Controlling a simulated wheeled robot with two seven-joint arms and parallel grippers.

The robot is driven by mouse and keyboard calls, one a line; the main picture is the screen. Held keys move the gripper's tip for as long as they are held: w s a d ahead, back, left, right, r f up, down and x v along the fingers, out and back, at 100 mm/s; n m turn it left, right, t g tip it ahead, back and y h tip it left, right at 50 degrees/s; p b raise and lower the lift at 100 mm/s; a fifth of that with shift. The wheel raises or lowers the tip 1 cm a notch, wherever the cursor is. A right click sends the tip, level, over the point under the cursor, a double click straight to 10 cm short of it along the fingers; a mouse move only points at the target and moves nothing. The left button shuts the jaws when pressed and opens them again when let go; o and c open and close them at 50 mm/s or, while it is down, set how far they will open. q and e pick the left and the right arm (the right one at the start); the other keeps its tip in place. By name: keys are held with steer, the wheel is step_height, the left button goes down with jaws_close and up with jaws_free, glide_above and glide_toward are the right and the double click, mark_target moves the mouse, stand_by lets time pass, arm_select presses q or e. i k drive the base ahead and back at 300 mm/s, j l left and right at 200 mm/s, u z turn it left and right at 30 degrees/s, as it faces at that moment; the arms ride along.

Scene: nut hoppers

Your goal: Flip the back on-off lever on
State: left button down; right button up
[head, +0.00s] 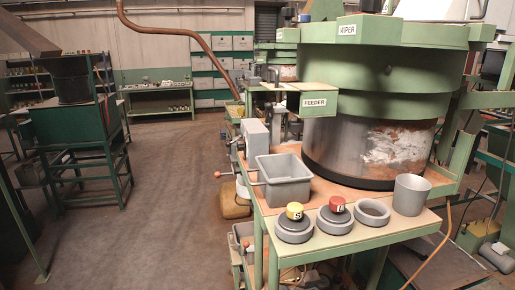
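A lever with a red knob (217,174) sticks out to the left from the side of the green machine bench (262,218). It is beside a grey box (256,139) on the bench. Other small lever-like parts show along the same side, but they are too small to tell apart. I cannot tell which one is the back on-off lever or whether it is on or off. Neither of my grippers is in view.
A grey bin (284,181), a yellow-topped button (294,212), a red-topped button (337,206), a grey ring (372,211) and a grey cup (411,195) stand on the bench. A large green hopper (380,65) rises behind.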

mark_target(227, 144)
steer(key=i+j+z, duration=0.6)
steer(key=j, duration=0.3)
steer(key=i+j+z, duration=0.2)
steer(key=j, duration=0.15)
steer(key=i+j+z, duration=0.2)
steer(key=j, duration=0.15)
steer(key=k, duration=0.1)
